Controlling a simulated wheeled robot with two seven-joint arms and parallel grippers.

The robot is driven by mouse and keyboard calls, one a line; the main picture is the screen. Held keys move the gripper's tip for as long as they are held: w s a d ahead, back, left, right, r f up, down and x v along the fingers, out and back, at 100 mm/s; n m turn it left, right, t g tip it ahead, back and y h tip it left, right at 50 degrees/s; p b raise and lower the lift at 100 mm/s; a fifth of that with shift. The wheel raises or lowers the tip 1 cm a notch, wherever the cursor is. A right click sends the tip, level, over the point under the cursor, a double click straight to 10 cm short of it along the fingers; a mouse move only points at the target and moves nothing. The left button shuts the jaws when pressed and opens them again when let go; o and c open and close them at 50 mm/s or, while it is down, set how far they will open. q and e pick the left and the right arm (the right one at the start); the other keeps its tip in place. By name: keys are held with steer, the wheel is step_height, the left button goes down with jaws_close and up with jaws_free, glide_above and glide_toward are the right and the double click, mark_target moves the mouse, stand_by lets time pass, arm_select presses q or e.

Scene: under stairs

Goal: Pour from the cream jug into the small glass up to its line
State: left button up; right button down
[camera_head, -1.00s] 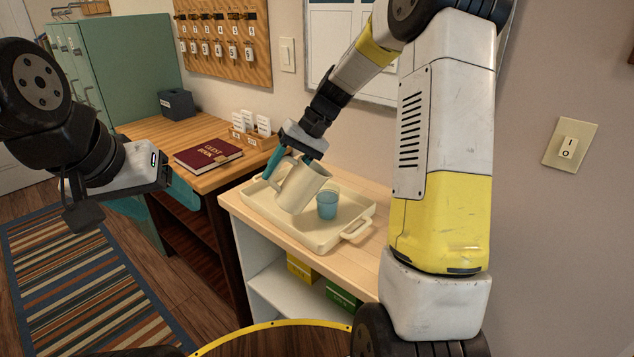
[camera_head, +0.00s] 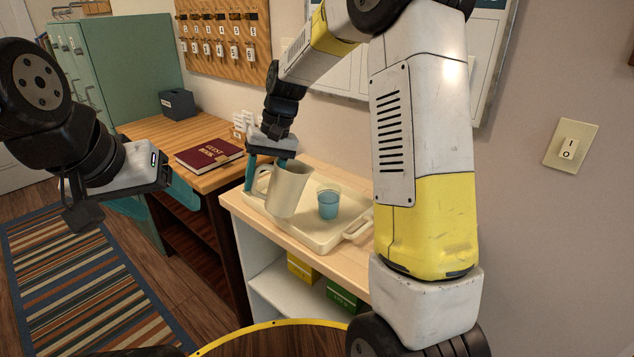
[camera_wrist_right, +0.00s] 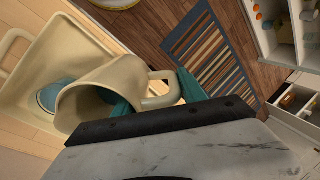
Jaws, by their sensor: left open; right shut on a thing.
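The cream jug (camera_head: 289,190) is held by its handle in my right gripper (camera_head: 266,172), which is shut on it. The jug is nearly upright, with a slight tilt, low over the tray (camera_head: 318,240), left of the small glass; I cannot tell whether it touches the tray. The small glass (camera_head: 328,204) stands upright on the tray, blue in its lower part with a paler band above. Its line cannot be made out. In the right wrist view the jug (camera_wrist_right: 112,86) partly hides the glass (camera_wrist_right: 50,94). My left gripper (camera_head: 180,192) is open and empty, away from the tray.
The tray rests on a wooden-topped shelf unit (camera_head: 345,177) with yellow and green boxes below. Left of it stands a desk (camera_head: 150,130) with a red guest book (camera_head: 209,153) and a dark box (camera_head: 177,104). A striped rug (camera_head: 80,280) covers the floor.

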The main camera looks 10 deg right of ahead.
steer(key=a+h, duration=0.1)
steer(key=a+f+h, duration=0.1)
steer(key=shift+s+h, duration=0.15)
steer(key=shift+h, duration=0.25)
steer(key=shift+d+f+h, duration=0.1)
steer(key=shift+h, duration=0.2)
steer(key=shift+d+f, duration=0.1)
steer(key=shift+d, duration=0.2)
steer(key=shift+a, duration=0.15)
steer(key=shift+r, duration=2.05)
